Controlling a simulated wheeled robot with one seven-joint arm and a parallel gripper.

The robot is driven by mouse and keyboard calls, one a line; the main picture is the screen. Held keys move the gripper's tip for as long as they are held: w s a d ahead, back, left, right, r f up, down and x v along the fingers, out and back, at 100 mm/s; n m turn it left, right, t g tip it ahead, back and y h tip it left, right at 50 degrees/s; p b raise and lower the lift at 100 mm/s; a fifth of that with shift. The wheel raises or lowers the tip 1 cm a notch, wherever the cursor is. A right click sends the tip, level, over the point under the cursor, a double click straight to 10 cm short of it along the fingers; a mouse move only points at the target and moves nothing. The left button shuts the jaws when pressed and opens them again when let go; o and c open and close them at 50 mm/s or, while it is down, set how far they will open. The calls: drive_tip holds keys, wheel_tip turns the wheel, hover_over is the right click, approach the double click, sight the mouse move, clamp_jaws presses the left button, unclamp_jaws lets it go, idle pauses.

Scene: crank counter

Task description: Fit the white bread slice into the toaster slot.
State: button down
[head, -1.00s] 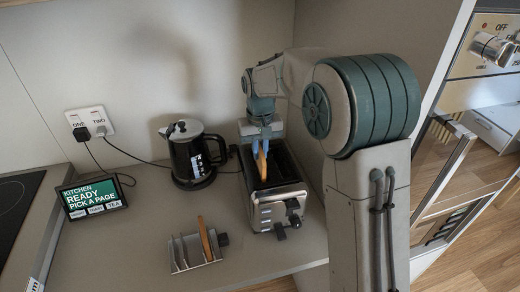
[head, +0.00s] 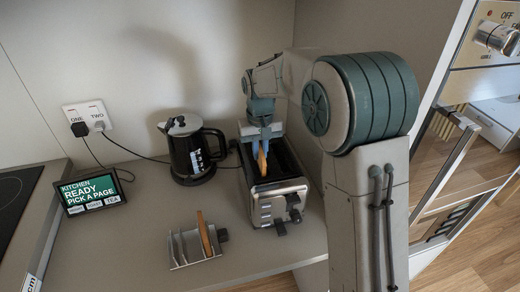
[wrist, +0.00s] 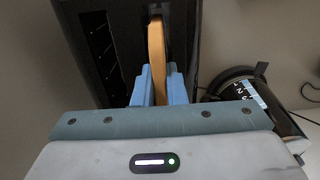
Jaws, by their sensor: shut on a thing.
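The bread slice (head: 262,162) is held on edge between the blue fingers of my gripper (head: 261,146), over the toaster's top. Its tan crust edge faces me. The toaster (head: 279,205) is a silver and black box with a long dark top opening. In the wrist view, the slice (wrist: 157,55) stands in line with a dark slot of the toaster (wrist: 98,45), with the gripper (wrist: 157,85) shut on its near end. The slice's lower edge is hidden, so I cannot tell how deep it sits in the slot.
A toast rack (head: 178,250) with another slice (head: 204,234) stands in front, left of the toaster. A black kettle (head: 188,155) stands close on the left. A tablet screen (head: 92,193) and wall sockets (head: 90,117) are farther left. Bare counter (head: 130,235) lies left of the rack.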

drive_tip(key=shift+f, duration=0.2)
drive_tip(key=c, duration=1.4)
unclamp_jaws()
wheel_tip(320, 180, up, 13)
drive_tip(key=b, duration=0.1)
drive_tip(key=s+d+r, duration=0.1)
drive_tip(key=s+d, duration=0.4)
drive_tip(key=s+d+f+m+t, duration=0.1)
drive_tip(key=s+d+f, duration=0.2)
drive_tip(key=s, duration=0.4)
drive_tip(key=s+d+f+m+t, duration=0.1)
drive_tip(key=s+d+f, duration=0.2)
drive_tip(key=s, duration=0.3)
drive_tip(key=s+d+f+m+t, duration=0.1)
drive_tip(key=s+d+f, duration=0.2)
drive_tip(key=s, duration=0.4)
drive_tip(key=shift+s+d, duration=0.35)
drive_tip(key=shift+d, duration=0.55)
